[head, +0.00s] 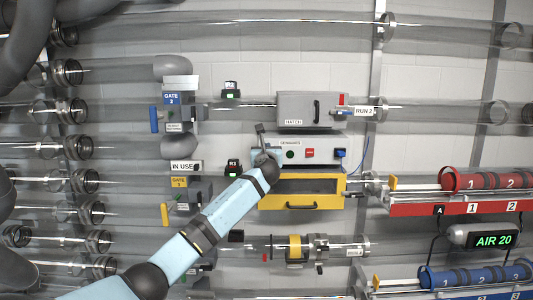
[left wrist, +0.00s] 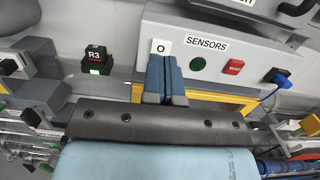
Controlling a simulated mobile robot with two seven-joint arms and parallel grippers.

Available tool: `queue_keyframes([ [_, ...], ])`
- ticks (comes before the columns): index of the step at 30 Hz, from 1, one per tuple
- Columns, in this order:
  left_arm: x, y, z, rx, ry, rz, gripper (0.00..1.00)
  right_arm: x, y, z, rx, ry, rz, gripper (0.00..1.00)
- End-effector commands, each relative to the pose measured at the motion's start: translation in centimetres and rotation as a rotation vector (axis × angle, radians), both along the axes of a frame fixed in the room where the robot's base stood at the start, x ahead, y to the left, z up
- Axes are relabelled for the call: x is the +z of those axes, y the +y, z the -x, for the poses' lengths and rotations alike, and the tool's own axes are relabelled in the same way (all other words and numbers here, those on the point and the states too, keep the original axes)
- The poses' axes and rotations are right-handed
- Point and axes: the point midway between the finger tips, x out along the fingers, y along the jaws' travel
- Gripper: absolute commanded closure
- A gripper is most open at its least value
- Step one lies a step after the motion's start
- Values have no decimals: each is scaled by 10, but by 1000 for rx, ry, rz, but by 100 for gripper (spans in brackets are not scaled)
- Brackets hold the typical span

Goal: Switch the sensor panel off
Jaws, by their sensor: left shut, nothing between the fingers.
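The sensor panel (head: 325,151) is a pale box with a SENSORS label on the back wall, above a yellow-framed drawer. In the left wrist view the panel (left wrist: 215,50) shows a white tag marked O (left wrist: 161,46), a dark green round lamp or button (left wrist: 197,64) and a red square button (left wrist: 234,67). My left gripper (left wrist: 166,62) is shut and empty, its blue fingers upright just below the O tag at the panel's left part. Whether they touch the panel I cannot tell. Whatever lies behind the fingers is hidden. My right gripper is not in view.
A grey HATCH box (head: 310,108) is above the panel. A black plug with a blue cable (left wrist: 283,80) is at the panel's right. A small R3 box (left wrist: 97,58) with a green light is on the left. Glass tubes and a red rack (head: 425,209) flank it.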

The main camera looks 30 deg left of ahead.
Motion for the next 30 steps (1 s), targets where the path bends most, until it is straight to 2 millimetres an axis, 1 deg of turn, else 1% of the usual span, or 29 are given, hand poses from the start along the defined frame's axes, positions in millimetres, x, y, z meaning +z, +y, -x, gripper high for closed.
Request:
queue_keyframes([
  [1, 0, -5, 8, -1, -2, -3, 100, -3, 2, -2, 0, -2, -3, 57],
  [3, 2, -11, 18, -1, -2, 0, 100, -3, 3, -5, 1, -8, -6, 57],
  [6, 4, -17, 29, -1, -2, -2, 100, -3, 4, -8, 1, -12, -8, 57],
  [9, 6, -21, 35, 0, -2, 0, 100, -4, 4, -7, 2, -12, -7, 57],
  [14, 7, -23, 38, 1, -1, 0, 100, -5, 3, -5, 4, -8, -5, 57],
  [27, 7, -23, 38, 1, -1, 0, 100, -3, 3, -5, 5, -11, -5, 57],
  [29, 4, -24, 38, -3, 0, 6, 100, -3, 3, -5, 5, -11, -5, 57],
  [30, -2, -27, 38, -11, 1, 15, 100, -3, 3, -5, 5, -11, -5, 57],
])
